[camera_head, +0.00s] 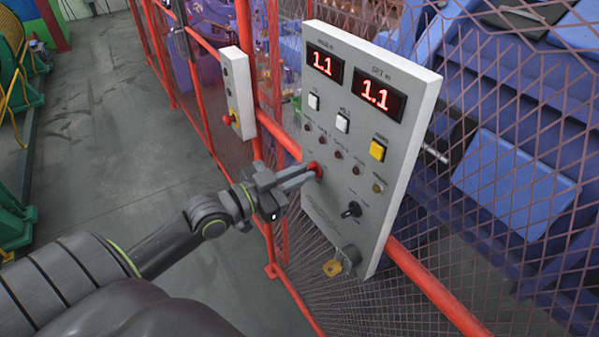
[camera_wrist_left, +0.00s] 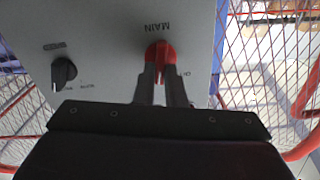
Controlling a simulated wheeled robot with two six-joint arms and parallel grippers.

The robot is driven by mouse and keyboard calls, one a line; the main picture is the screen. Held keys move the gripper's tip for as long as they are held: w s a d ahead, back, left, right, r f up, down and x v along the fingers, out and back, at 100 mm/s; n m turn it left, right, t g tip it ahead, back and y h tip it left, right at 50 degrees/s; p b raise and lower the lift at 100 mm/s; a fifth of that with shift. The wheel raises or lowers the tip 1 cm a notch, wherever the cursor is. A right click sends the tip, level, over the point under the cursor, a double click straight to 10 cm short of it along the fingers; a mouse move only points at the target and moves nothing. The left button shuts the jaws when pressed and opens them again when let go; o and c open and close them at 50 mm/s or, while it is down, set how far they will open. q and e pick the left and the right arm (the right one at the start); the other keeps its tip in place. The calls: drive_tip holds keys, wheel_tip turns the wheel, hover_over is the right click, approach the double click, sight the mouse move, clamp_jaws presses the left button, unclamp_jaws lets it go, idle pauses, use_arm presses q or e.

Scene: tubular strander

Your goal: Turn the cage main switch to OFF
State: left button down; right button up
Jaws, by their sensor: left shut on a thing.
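The cage main switch (camera_head: 316,169) is a red knob on the lower left of a grey control panel (camera_head: 325,222). It also shows in the left wrist view (camera_wrist_left: 160,52), under the upside-down label MAIN. My left gripper (camera_head: 308,175) reaches in from the left and its fingers are shut on the red knob; in the wrist view the fingertips (camera_wrist_left: 161,75) lie on either side of its handle. The fingers hide part of the knob and the lettering around it, so I cannot read its position. My right gripper is not in view.
A black selector knob (camera_head: 351,209) and a key (camera_head: 332,268) in a lock sit lower on the panel. Two red displays (camera_head: 375,96) read 1.1. A smaller box (camera_head: 237,92) with a red button hangs to the left. Red rails and mesh surround the panel; grey floor (camera_head: 110,140) lies open at left.

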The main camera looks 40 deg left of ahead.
use_arm(q)
drive_tip(key=n, duration=0.3)
drive_tip(key=n+p, duration=0.1)
drive_tip(key=n, duration=0.3)
drive_tip(key=n+p, duration=0.1)
drive_tip(key=n, duration=0.3)
drive_tip(key=shift+w+a, duration=0.15)
drive_tip(key=shift+a, duration=0.15)
drive_tip(key=shift+n, duration=0.3)
drive_tip(key=c, duration=1.5)
unclamp_jaws()
drive_tip(key=shift+f, duration=0.1)
drive_tip(key=v, duration=1.7)
drive_tip(key=shift+s, duration=0.25)
